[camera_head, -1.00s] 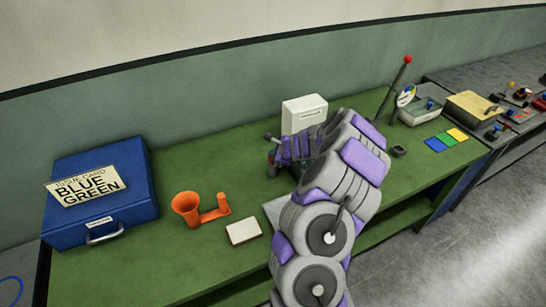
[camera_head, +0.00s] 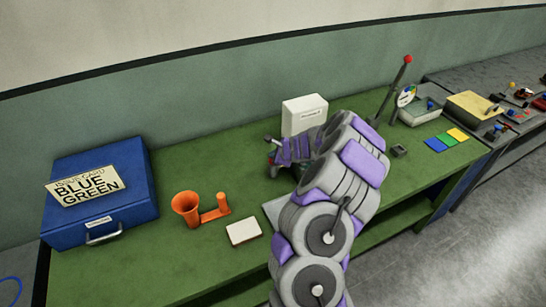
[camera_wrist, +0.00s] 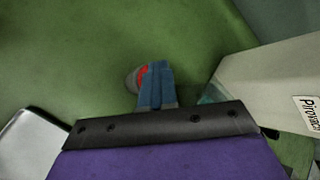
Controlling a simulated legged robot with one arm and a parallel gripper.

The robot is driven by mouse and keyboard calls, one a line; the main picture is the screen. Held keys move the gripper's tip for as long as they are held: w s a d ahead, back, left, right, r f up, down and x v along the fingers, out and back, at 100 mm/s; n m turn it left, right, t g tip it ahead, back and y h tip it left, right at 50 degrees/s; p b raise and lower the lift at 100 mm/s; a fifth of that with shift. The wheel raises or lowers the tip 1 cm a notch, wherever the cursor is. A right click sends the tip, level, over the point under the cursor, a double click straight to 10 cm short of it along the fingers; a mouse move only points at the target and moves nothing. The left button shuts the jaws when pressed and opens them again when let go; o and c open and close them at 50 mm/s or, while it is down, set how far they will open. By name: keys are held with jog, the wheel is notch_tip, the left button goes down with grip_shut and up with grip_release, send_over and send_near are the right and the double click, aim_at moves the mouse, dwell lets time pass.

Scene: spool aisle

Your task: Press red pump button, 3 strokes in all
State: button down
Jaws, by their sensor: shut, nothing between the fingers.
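The red pump button (camera_wrist: 142,76) shows in the wrist view as a red patch on a grey rounded body (camera_wrist: 131,82), partly covered by my gripper's fingers. My gripper (camera_wrist: 154,68) is shut and empty, its blue-grey fingers together over the right side of the button. I cannot tell whether the fingertips touch it or hover just above. In the head view my arm hides most of the pump, and the button cannot be made out there.
A white box (camera_head: 304,115) stands close by the gripper; its labelled side (camera_wrist: 270,85) shows in the wrist view. Coloured cards (camera_head: 436,145) lie right.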

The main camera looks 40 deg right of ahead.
jog(key=shift+r+p, duration=0.85)
jog(key=shift+p, duration=0.1)
notch_tip(320, 180, up, 6)
jog(key=p, duration=0.5)
dwell(0.8)
